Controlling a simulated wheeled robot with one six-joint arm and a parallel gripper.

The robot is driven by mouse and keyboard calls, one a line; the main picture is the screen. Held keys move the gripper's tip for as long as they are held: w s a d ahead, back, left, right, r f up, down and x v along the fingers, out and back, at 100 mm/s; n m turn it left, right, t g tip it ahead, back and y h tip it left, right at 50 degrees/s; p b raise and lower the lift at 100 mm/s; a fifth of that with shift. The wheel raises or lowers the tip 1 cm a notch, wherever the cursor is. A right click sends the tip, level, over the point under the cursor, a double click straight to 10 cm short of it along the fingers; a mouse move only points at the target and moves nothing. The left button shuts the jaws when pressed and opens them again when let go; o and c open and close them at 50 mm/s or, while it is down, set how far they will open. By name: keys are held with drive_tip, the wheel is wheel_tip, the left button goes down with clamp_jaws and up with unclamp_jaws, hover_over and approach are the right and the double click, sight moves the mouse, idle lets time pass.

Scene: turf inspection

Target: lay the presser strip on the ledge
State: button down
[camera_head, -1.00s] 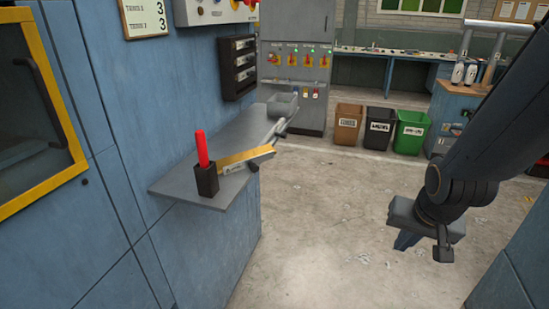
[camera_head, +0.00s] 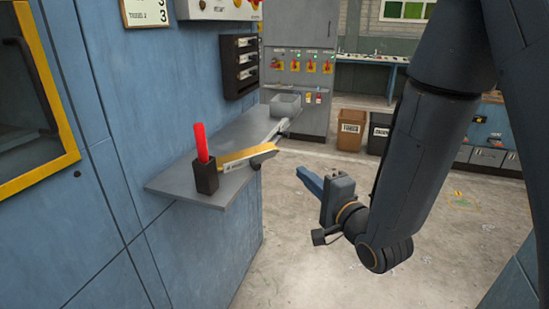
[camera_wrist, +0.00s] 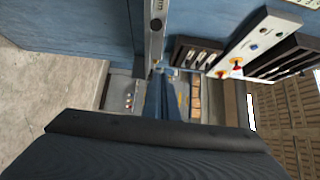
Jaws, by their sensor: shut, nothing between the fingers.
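The grey ledge (camera_head: 218,187) juts from the blue wall panel at left centre in the head view. A long strip (camera_head: 246,156), yellow on top with a pale grey side and a dark end, lies on it and reaches its right edge. I cannot tell for sure whether this is the presser strip. My gripper (camera_head: 302,172) is shut and empty, its blue fingers pointing left in the air, right of the ledge and apart from it. In the wrist view the shut fingers (camera_wrist: 161,90) show in the middle, with a grey metal bar (camera_wrist: 157,38) above them.
A black holder (camera_head: 206,178) with a red stick (camera_head: 201,141) stands at the ledge's near end. A grey tray (camera_head: 285,104) sits at its far end, with a grey handled part (camera_head: 275,129) beside it. Bins (camera_head: 351,130) stand behind on the floor. The floor right of the ledge is clear.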

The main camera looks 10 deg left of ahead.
sight(268, 152)
drive_tip(key=p+x, duration=0.1)
drive_tip(key=x, duration=0.3)
drive_tip(key=s+a+p+x, duration=0.1)
drive_tip(key=x, duration=0.3)
drive_tip(key=a+p+x, duration=0.1)
drive_tip(key=p+x, duration=0.1)
drive_tip(key=x, duration=0.2)
drive_tip(key=shift+s+d, duration=0.1)
drive_tip(key=shift+s, duration=0.3)
